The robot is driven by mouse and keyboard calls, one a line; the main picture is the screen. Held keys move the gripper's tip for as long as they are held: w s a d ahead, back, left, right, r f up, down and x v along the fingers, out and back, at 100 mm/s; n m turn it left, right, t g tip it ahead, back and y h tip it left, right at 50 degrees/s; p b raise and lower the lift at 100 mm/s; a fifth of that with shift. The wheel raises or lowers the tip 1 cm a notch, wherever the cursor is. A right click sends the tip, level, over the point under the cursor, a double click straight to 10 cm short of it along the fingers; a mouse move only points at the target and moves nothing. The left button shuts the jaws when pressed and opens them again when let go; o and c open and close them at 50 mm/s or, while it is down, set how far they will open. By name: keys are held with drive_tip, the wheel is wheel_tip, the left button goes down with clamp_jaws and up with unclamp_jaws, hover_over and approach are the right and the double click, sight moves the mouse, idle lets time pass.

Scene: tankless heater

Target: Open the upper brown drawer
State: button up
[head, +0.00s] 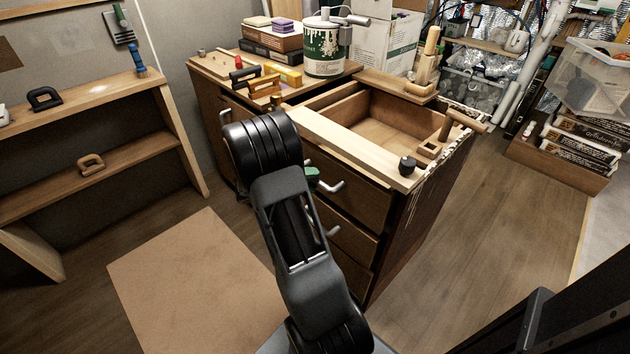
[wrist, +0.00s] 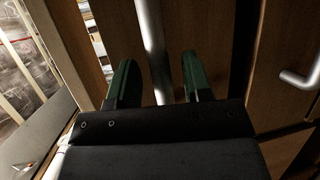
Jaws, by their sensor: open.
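The upper brown drawer (head: 352,192) is at the top of the wooden cabinet's front, below its pale top edge, and looks shut. Its silver bar handle (head: 330,187) shows beside my gripper (head: 312,177), which is mostly hidden behind my arm in the head view. In the wrist view my gripper (wrist: 158,82) is open, with its two green fingers apart. A silver handle bar (wrist: 150,45) runs between the fingers, nearer the left one. I cannot tell whether either finger touches it.
A lower drawer handle (head: 333,232) sits below; a second handle also shows in the wrist view (wrist: 300,78). A black knob (head: 407,165) stands on the cabinet's front corner. The open wooden well (head: 375,125) is behind. Floor right of the cabinet is clear.

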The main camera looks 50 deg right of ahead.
drive_tip(key=shift+x, duration=0.75)
drive_tip(key=shift+c, duration=0.3)
clamp_jaws()
